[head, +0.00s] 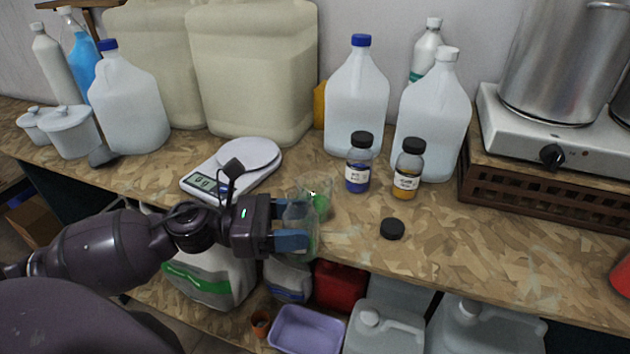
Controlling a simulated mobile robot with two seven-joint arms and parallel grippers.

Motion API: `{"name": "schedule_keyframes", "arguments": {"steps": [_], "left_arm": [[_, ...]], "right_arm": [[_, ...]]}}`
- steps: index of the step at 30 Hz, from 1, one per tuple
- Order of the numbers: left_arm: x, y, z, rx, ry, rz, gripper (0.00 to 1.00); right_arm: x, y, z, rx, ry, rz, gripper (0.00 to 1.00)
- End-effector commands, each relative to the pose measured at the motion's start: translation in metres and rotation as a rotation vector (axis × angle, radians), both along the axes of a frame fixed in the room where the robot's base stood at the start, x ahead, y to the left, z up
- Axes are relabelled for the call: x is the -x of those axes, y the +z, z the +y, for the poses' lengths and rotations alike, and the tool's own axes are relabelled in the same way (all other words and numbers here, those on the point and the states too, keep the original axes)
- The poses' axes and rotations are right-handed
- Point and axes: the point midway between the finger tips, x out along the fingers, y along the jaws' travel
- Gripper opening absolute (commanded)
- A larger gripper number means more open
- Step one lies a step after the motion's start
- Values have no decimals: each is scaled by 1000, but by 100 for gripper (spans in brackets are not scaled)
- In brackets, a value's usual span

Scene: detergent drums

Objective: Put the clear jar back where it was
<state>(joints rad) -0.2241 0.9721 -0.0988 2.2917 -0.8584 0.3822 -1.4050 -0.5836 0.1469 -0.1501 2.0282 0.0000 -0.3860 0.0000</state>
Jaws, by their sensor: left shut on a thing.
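My left gripper (293,229) reaches in from the left at the front edge of the counter. It is shut on the clear jar (313,234), which is see-through and hard to make out, and the fingers hide part of it. Just behind it, a clear vessel with something green (319,201) shows at the counter; its outline partly overlaps the jar. I cannot tell whether the jar touches the counter. My right gripper is not in view.
A kitchen scale (212,182) lies behind my left gripper. Large jugs line the wall.

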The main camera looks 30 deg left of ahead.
Motion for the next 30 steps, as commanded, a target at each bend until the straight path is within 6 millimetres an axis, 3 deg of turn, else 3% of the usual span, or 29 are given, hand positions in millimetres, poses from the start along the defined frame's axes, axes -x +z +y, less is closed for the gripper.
{"name": "schedule_keyframes", "arguments": {"steps": [4,7,16,24,30], "left_arm": [[-1,4,0,-1,-2,-2,30],[-4,18,-2,-3,-8,-8,30],[-27,110,-19,-6,-74,-14,30],[-71,171,-18,-5,-14,-6,30],[-111,202,-3,-3,105,-1,30]], "right_arm": [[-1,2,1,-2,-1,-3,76],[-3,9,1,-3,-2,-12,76],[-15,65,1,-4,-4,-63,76],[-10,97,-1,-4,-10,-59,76],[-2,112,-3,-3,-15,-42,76]]}}
